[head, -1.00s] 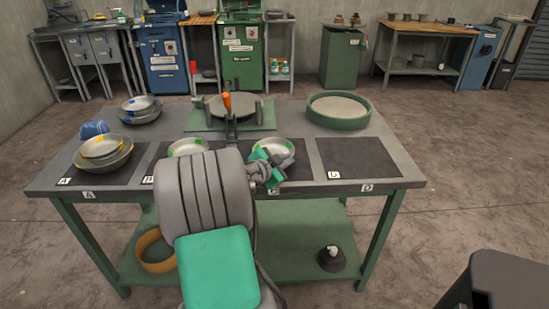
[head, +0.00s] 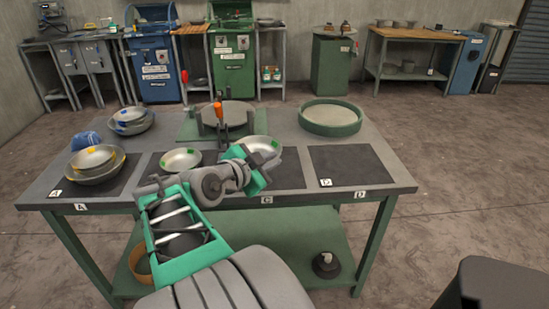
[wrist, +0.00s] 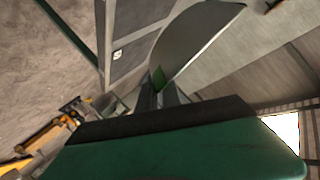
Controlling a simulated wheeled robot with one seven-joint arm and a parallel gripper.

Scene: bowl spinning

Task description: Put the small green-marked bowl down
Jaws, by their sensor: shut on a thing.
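A shallow metal bowl with a green mark (head: 256,145) is in my gripper (head: 264,164), over the back of the dark mat labelled C. The wrist view shows the bowl's grey surface (wrist: 195,45) and a green patch beside my fingers (wrist: 163,97). The bowl looks raised off the mat, but the gap under it is not clear. A second green-marked bowl (head: 181,160) sits on the mat to the left.
Mat D (head: 350,165) at right is bare. A round green-rimmed tray (head: 331,117) stands behind it. Yellow-marked stacked bowls (head: 96,165) and a blue cloth (head: 86,140) are at left, blue-marked bowls (head: 131,121) behind. A spinning fixture (head: 229,113) stands at the back middle.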

